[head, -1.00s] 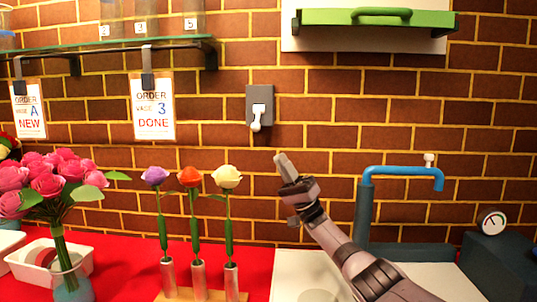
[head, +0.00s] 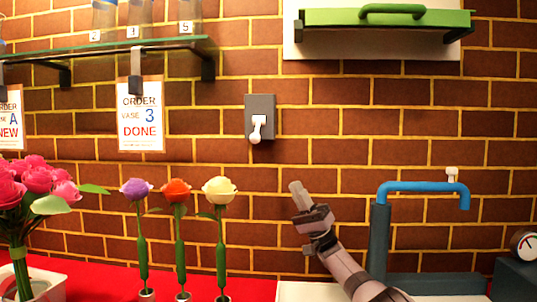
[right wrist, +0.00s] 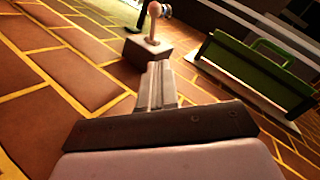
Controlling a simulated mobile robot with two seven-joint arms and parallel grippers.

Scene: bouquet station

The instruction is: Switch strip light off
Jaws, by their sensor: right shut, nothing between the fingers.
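A dark grey wall switch (head: 262,103) with a white lever (head: 256,131) is on the brick wall, near the middle of the head view. Its lever hangs downward, the knob low on the plate. My right gripper (head: 295,188) is below and to the right of the switch, shut and empty, fingers pointing up toward the wall. In the right wrist view the shut fingertips (right wrist: 158,72) point toward the switch box (right wrist: 147,49), with the white lever (right wrist: 153,24) standing out from it. The fingers look apart from the lever. I cannot identify a strip light. My left gripper is not in view.
A green panel with a handle (head: 385,18) is mounted up on the right. A blue tap (head: 415,187) stands lower right. Three single flowers, with a cream one (head: 219,190), stand left of my arm. An order card (head: 140,117) hangs left of the switch.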

